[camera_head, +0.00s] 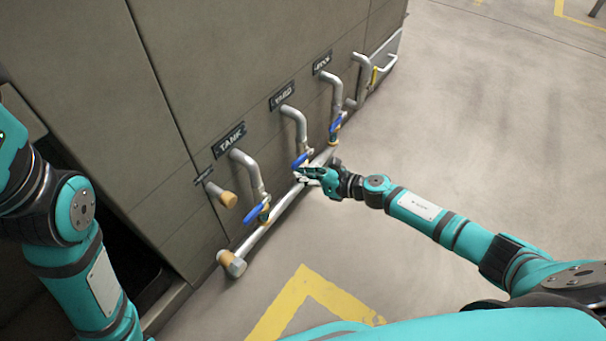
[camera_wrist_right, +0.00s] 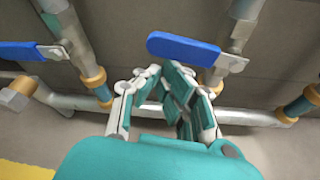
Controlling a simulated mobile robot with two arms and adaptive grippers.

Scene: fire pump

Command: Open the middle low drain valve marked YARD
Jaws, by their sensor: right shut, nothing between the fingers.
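The YARD label (camera_head: 283,95) is on the grey cabinet wall, above the middle low pipe. The YARD valve's blue lever (camera_head: 300,160) is at the lower end of that pipe; in the right wrist view the blue lever (camera_wrist_right: 183,48) lies crosswise to its pipe, pointing left from its pivot. My right gripper (camera_head: 302,175) is at this valve, close to the lever. In the right wrist view its fingers (camera_wrist_right: 165,78) are drawn together just below the lever, with nothing between them; whether they touch it I cannot tell. My left arm is at the left edge, its gripper out of view.
The TANK valve's blue lever (camera_head: 256,212) is to the left and another blue-levered valve (camera_head: 336,124) to the right. A silver drain pipe (camera_head: 262,232) runs low along the wall. A capped outlet (camera_head: 226,198) sticks out at left. Open floor (camera_head: 480,120) lies right.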

